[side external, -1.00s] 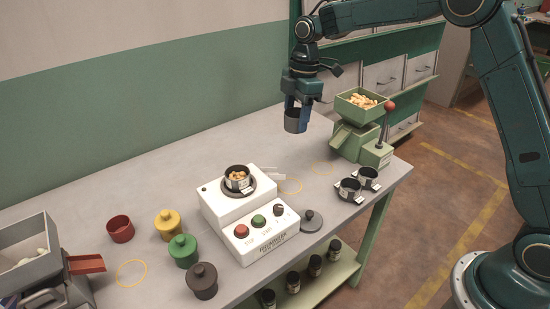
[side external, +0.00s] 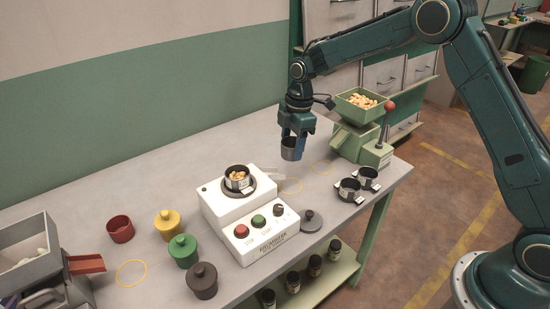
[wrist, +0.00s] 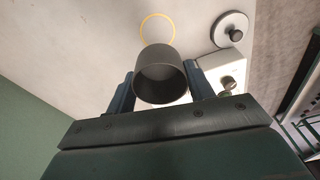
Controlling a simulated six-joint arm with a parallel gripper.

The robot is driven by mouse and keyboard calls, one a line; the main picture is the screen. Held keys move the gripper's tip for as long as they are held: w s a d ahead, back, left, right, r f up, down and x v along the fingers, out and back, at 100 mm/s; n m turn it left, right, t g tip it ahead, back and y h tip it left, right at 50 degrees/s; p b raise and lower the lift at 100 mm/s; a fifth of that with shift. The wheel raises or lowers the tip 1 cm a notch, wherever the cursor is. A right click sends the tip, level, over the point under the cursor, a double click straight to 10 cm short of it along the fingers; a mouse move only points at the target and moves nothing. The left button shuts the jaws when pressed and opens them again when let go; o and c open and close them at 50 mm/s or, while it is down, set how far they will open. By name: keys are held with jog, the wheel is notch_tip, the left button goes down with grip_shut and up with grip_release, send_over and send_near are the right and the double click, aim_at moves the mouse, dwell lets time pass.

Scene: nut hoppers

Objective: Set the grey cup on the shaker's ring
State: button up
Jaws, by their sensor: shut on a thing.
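My gripper (side external: 294,148) is shut on the grey cup (side external: 291,150). It holds the cup in the air over the table, between the white shaker (side external: 240,215) and the green hopper. In the wrist view the cup (wrist: 160,77) sits between the two fingers, its open mouth in view and empty as far as it shows. A yellow ring (wrist: 157,27) also shows beyond the cup in the wrist view. A metal cup of nuts (side external: 237,178) stands on the shaker.
Two metal cups (side external: 358,184) stand at the right edge. A dark lid (side external: 311,220) lies beside the shaker. Coloured pots (side external: 183,250) stand at the left.

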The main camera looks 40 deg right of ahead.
jog(key=shift+f, duration=5.55)
jog(key=shift+f, duration=0.15)
jog(key=o, duration=0.9)
jog(key=shift+o, duration=0.2)
jog(key=r, duration=0.4)
jog(key=d+r, duration=0.1)
jog(key=r, duration=0.6)
jog(key=shift+s+d+r, duration=0.1)
jog(key=shift+d+r, duration=0.05)
jog(key=shift+r, duration=0.5)
